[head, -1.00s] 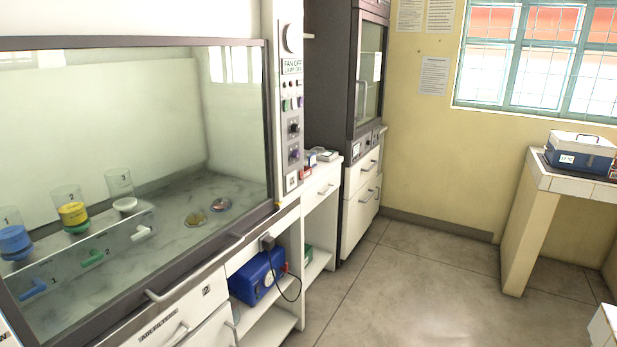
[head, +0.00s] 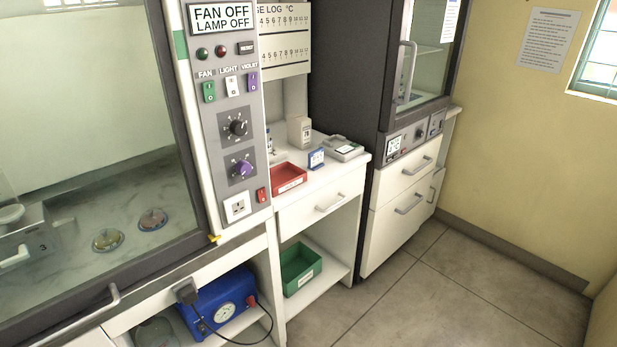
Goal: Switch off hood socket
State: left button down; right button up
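The hood's control panel (head: 216,140) stands at the right edge of the fume hood in the head view. Near its bottom is the white hood socket (head: 237,206), with no plug in it. A small red rocker switch (head: 262,195) sits just right of the socket; its position is too small to tell. Above are a violet knob (head: 242,168), a black knob (head: 236,127), and green, white and violet switches. The sign (head: 221,17) reads FAN OFF, LAMP OFF. Neither gripper is in view.
A black plug (head: 186,290) with a cable hangs by the blue pump box (head: 222,303) below the hood. A red tray (head: 287,178) lies on the side bench, a green bin (head: 299,268) on its shelf. The floor (head: 440,290) at right is clear.

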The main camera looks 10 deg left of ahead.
aim_at(261, 193)
jog(key=i+l+u, duration=0.1)
jog(key=i+l, duration=0.55)
jog(key=l, duration=0.15)
